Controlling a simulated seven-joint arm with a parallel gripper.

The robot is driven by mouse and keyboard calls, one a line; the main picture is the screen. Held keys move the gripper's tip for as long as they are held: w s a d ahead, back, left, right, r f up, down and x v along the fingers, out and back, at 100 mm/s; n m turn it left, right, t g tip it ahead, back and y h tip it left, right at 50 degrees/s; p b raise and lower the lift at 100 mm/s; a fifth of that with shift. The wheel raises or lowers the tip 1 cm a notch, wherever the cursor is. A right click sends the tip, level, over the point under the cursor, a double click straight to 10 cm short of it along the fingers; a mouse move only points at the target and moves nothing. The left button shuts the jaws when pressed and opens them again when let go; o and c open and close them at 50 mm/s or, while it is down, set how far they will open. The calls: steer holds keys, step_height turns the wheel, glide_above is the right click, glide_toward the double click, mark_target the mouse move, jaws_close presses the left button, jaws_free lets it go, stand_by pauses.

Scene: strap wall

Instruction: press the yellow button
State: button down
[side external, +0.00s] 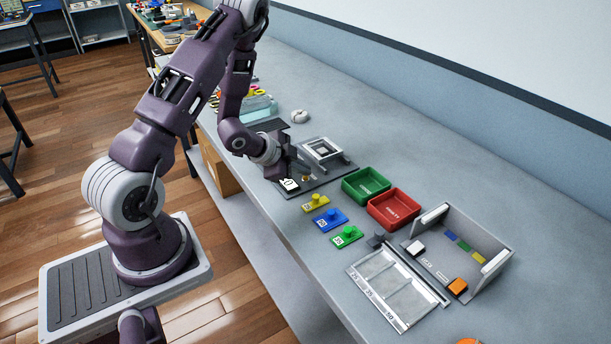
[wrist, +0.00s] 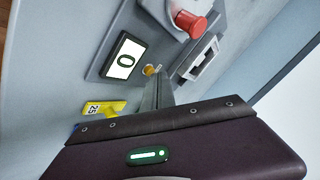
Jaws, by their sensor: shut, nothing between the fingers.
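A small gold-yellow button (side external: 306,178) stands on the grey panel (side external: 325,179), beside a white display (side external: 289,185). In the wrist view the button (wrist: 151,70) is partly visible beside my fingertips, and the display (wrist: 125,58) reads 0. My gripper (side external: 299,171) is shut and empty, low over the panel close to the button; it also shows in the wrist view (wrist: 163,82). I cannot tell whether its tip touches the button. A separate yellow plate with a knob (side external: 316,202) lies on the table in front of the panel.
A square frame fixture (side external: 322,150) and a red knob (wrist: 190,23) are near the gripper. Blue (side external: 330,218) and green (side external: 346,236) knobbed plates, green (side external: 366,185) and red (side external: 393,209) bins, and a grey open box (side external: 485,235) stand to the right. The table's back right is clear.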

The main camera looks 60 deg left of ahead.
stand_by(0.4)
steer(key=shift+r, duration=0.75)
step_height(320, 180, up, 5)
stand_by(0.4)
stand_by(0.4)
steer(key=s+d+r+n+g+y, duration=0.1)
steer(key=s+d+r+n, duration=0.25)
steer(key=r, duration=0.45)
steer(key=s+d+r+n+g+y, duration=0.1)
steer(key=s+d+r+n, duration=0.2)
steer(key=r, duration=0.5)
steer(key=s+d+r+n+g+h, duration=0.1)
steer(key=s+d+r+h, duration=0.2)
steer(key=s+d, duration=1)
steer(key=s, duration=0.4)
steer(key=shift+r+g, duration=0.2)
steer(key=shift+g, duration=0.1)
